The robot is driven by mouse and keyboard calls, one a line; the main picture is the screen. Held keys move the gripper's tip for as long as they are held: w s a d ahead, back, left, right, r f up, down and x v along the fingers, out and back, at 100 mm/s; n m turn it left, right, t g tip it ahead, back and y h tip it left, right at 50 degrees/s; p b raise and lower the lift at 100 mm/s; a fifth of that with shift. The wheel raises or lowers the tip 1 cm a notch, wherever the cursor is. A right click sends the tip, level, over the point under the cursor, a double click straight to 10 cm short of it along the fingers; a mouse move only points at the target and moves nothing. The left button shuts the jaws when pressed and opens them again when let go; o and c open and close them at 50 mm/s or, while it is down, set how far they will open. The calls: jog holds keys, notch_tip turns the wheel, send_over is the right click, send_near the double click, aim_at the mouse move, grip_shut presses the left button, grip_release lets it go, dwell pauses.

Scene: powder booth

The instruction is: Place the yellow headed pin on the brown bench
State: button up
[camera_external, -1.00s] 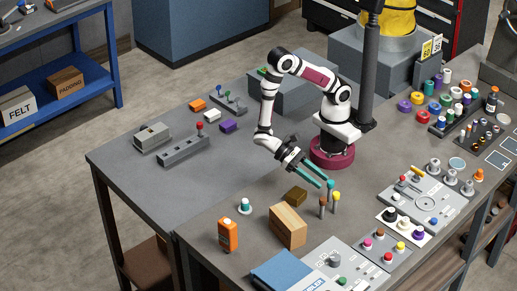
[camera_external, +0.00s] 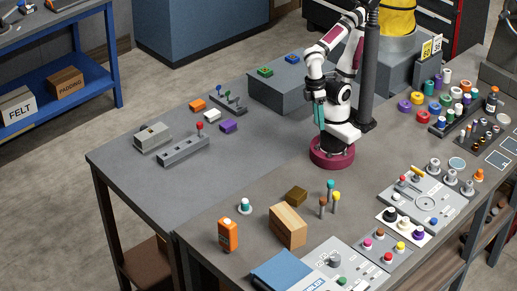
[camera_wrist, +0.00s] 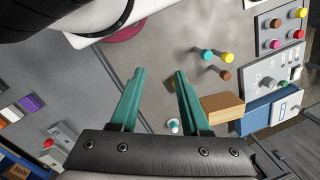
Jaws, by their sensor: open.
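The yellow headed pin (camera_external: 336,196) stands upright among a teal headed pin (camera_external: 330,184) and a brown headed pin (camera_external: 322,201). In the wrist view the yellow head (camera_wrist: 228,57) is right of my fingers, beside the teal and brown heads. A small dark brown block (camera_external: 296,195) lies left of the pins; I cannot tell whether it is the brown bench. My gripper (camera_wrist: 160,74) is open and empty, its teal fingers apart. In the external view my gripper (camera_external: 319,116) is folded close to my base, well away from the pins.
A panel with knobs (camera_external: 425,203) is to the right.

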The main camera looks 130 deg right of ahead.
jog(key=n+h, duration=0.2)
jog(key=n, duration=1.8)
send_over(334, 212)
notch_tip(334, 212, down, 5)
jog(key=shift+n, duration=0.3)
jog(key=f, duration=1.6)
jog(key=shift+s+d+f, duration=0.1)
jog(key=shift+s+d, duration=0.1)
jog(key=shift+s, duration=0.1)
grip_shut()
